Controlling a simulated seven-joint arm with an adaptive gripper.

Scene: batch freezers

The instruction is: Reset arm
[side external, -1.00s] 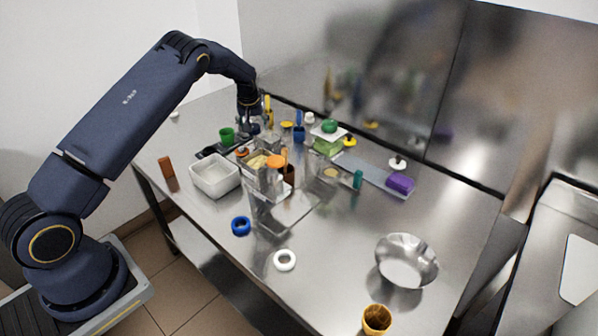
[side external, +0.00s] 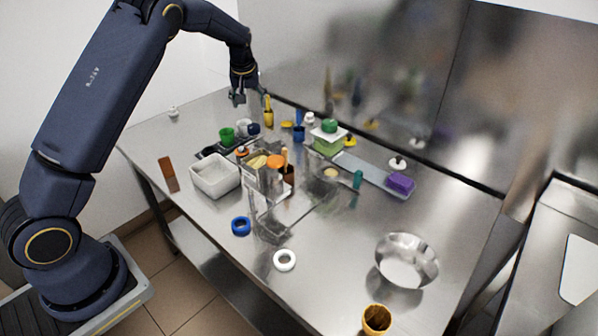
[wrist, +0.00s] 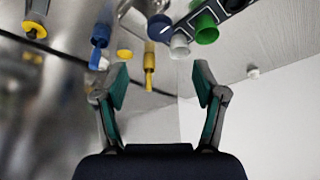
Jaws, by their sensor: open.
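My gripper (side external: 240,97) is raised above the far left part of the steel table (side external: 330,250), clear of the objects below it. In the wrist view my gripper (wrist: 160,88) is open, its two green-padded fingers spread with nothing held between them. A yellow-handled tool (side external: 268,112) stands just right of and below it in the side view.
Below the gripper are a green cup (side external: 227,136), a blue cup (side external: 299,134) and a white tub (side external: 215,178). Clear containers fill the table's middle. A metal bowl (side external: 406,262) sits front right. A steel wall (side external: 400,70) runs behind.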

